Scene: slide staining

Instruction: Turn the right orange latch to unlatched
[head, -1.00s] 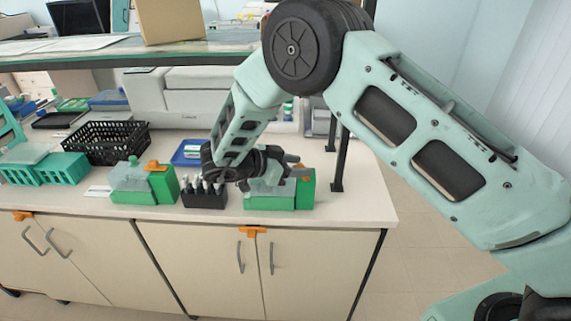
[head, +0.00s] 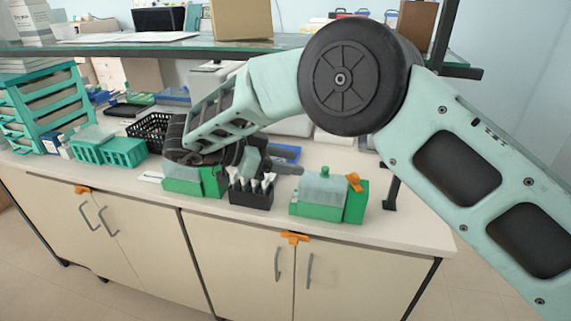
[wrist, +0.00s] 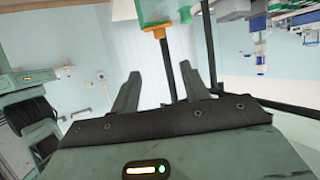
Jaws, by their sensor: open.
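The right green box (head: 355,205) stands on the bench and has a tilted orange latch (head: 354,182) on its top. An orange latch (head: 294,238) also lies level across the top of the right cabinet doors, and another (head: 82,190) is on the left pair. In the wrist view my gripper (wrist: 163,84) is open and empty. A green box with an orange latch (wrist: 155,31) shows upside down ahead.
A black rack (head: 251,196) with several white-topped tubes stands between the green boxes. A black shelf post (head: 391,190) is right of the right box. A black basket (head: 150,130) and teal racks (head: 108,151) are left.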

